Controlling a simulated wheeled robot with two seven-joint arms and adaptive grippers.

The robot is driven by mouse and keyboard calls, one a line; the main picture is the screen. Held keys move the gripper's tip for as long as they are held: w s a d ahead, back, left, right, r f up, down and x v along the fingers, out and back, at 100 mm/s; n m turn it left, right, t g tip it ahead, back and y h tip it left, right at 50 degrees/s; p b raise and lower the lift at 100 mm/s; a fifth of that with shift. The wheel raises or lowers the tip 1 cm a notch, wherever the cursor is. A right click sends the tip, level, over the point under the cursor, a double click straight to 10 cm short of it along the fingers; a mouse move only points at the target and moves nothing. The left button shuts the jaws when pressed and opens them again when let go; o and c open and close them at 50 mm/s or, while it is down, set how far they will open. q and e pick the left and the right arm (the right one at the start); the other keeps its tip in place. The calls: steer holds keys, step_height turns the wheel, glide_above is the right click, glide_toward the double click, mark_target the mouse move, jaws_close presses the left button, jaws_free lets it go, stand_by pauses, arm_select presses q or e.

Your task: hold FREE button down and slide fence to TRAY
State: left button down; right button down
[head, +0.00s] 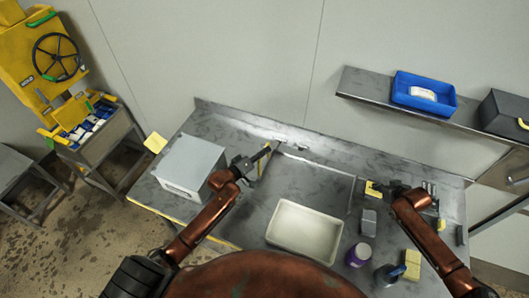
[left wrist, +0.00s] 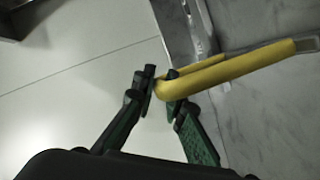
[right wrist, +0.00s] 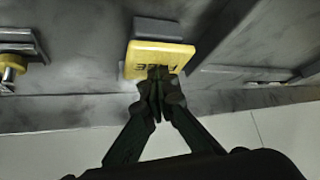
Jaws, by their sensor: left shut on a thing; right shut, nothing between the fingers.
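The yellow FREE button (right wrist: 150,52) shows close up in the right wrist view, its lettering partly covered by my fingers. It is also in the head view (head: 371,190), toward the right of the bench. My right gripper (right wrist: 158,80) is shut and empty, its tips at the button's face; I cannot tell how far the button is pressed. My left gripper (left wrist: 160,84) is shut on the end of a yellow fence handle (left wrist: 235,68). In the head view my left gripper (head: 268,151) is near the back of the bench. The fence itself is hard to make out. No TRAY mark is readable.
A cream tray (head: 273,236) lies at the bench's front middle. A grey box (head: 190,163) stands at left. A grey block (head: 369,222), purple jar (head: 358,255) and yellow block (head: 412,262) stand at right. A blue bin (head: 424,94) is on the wall shelf (head: 365,89).

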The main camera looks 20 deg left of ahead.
steer(key=shift+s+f, duration=0.1)
steer(key=shift+f, duration=0.05)
arm_select(q)
steer(key=d, duration=1.1)
steer(key=shift+d, duration=0.2)
steer(key=c, duration=2)
jaws_free()
steer(key=shift+o, duration=0.2)
